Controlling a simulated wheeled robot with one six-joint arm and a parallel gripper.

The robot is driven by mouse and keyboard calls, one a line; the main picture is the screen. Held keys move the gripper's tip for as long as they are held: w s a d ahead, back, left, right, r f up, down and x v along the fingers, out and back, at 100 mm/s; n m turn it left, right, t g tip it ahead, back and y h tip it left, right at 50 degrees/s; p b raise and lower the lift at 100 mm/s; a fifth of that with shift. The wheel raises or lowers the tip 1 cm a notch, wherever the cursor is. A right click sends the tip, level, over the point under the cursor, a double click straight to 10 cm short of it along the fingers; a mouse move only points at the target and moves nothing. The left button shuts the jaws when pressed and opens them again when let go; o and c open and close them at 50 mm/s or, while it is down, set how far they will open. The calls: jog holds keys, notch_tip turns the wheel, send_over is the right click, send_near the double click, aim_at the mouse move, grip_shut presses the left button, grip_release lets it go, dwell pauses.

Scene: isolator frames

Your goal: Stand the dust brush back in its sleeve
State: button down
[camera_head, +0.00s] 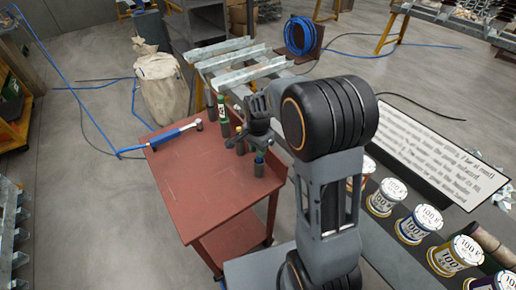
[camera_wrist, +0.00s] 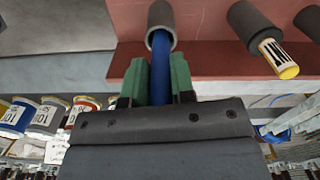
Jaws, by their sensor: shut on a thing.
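My gripper (camera_wrist: 157,85) has its green fingers closed on either side of the blue handle of the dust brush (camera_wrist: 160,70). The far end of the blue handle runs into the mouth of a grey sleeve (camera_wrist: 161,22). How deep it sits is hidden. In the head view my gripper (camera_head: 259,143) is over the right part of the red cart top. Just below it, a grey sleeve (camera_head: 259,170) stands near the cart's edge with a bit of blue at its mouth. The brush's other end is hidden by my gripper.
A second grey sleeve (camera_wrist: 252,25) holds a yellow-ended item (camera_wrist: 280,60); a third (camera_wrist: 309,20) stands beyond. A green bottle (camera_head: 223,117) and a blue-handled hammer (camera_head: 178,134) are on the red cart (camera_head: 195,190). The cart's front is clear. Labelled tins (camera_head: 420,222) stand at right.

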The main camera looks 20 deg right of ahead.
jog(key=c, duration=0.9)
grip_release()
notch_tip(320, 180, up, 14)
jog(key=shift+f, duration=0.1)
jog(key=s+f+n+t, duration=0.1)
jog(key=s+n, duration=0.3)
jog(key=s, duration=0.1)
jog(key=s+n+t, duration=0.1)
jog(key=s+n, duration=0.3)
jog(key=s, duration=0.2)
jog(key=s+f+n+t, duration=0.1)
jog(key=s+n, duration=0.3)
jog(key=s, duration=0.1)
jog(key=shift+s+d+f+n+t, duration=0.2)
jog(key=shift+s+f+n+t, duration=0.1)
jog(key=shift+s+t, duration=0.1)
